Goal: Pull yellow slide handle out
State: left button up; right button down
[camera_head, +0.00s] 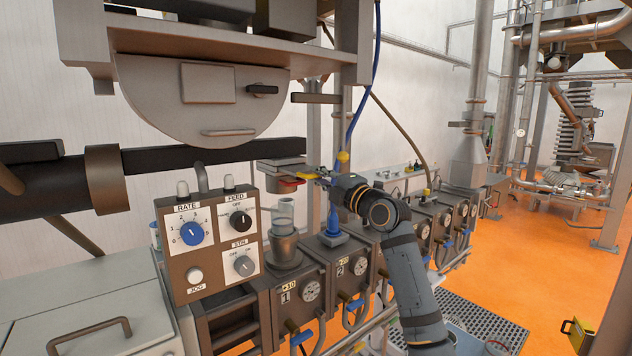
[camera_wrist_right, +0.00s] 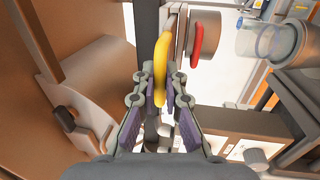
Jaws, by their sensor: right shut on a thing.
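The yellow slide handle (camera_head: 306,176) sticks out to the right of a grey slide block (camera_head: 281,165) beneath the half-round hopper. In the right wrist view the yellow handle (camera_wrist_right: 161,62) is a curved loop. My right gripper (camera_head: 321,175) comes in from the right and is shut on the handle. In the right wrist view the fingers of my right gripper (camera_wrist_right: 160,88) lie on both sides of the loop, and part of the loop is hidden between them. My left gripper is not in view.
A red part (camera_wrist_right: 197,40) sits beside the handle on the slide block. A clear cylinder (camera_head: 284,210) stands below. A control box (camera_head: 211,243) with knobs is at the left front. The half-round hopper (camera_head: 203,97) hangs above. Numbered gauge units (camera_head: 311,290) line the front.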

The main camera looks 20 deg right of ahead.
jog(key=c, duration=1.4)
grip_release()
jog(key=shift+d, duration=0.1)
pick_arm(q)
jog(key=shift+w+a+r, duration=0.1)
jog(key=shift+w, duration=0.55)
pick_arm(e)
jog(key=v, duration=1.2)
